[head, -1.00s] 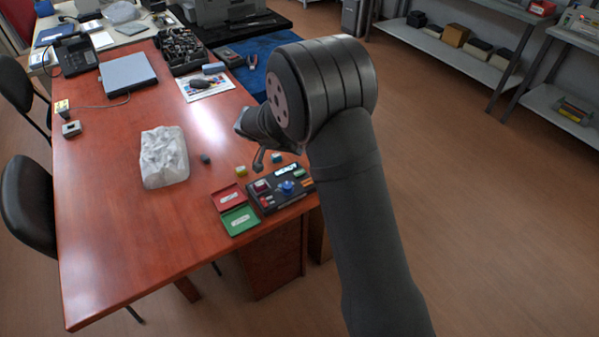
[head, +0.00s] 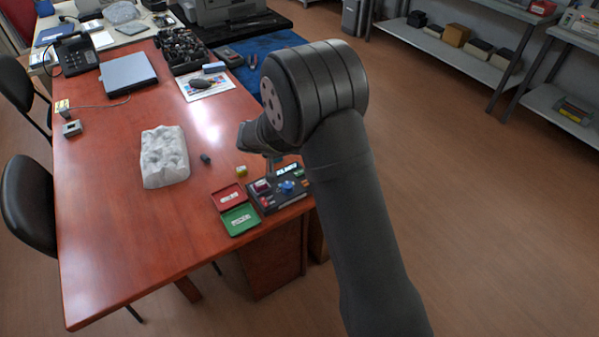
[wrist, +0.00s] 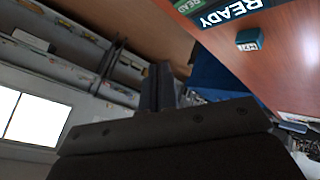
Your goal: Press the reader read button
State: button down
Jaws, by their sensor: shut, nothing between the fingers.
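The reader (head: 293,204) is a black box at the table's front right edge in the head view. It has a lit READY display (head: 287,170), a round blue button (head: 287,186) and small red parts; which one is the read button I cannot tell. The READY display (wrist: 228,10) also shows at the top of the wrist view. In the wrist view, my gripper's fingers (wrist: 160,84) are together and empty. Contact with the reader is not visible.
Red (head: 227,195) and green (head: 238,220) trays sit left of the reader. A yellow-green cube (head: 241,170) and a small dark cube (head: 205,159) lie behind. A teal cube (wrist: 250,40) shows in the wrist view. A pale lumpy block (head: 165,157) stands farther left.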

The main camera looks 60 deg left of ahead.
jog(key=shift+f, duration=3.2)
jog(key=shift+f, duration=0.1)
jog(key=shift+f, duration=0.35)
jog(key=shift+f, duration=0.4)
jog(key=shift+r, duration=0.85)
jog(key=shift+r, duration=2.5)
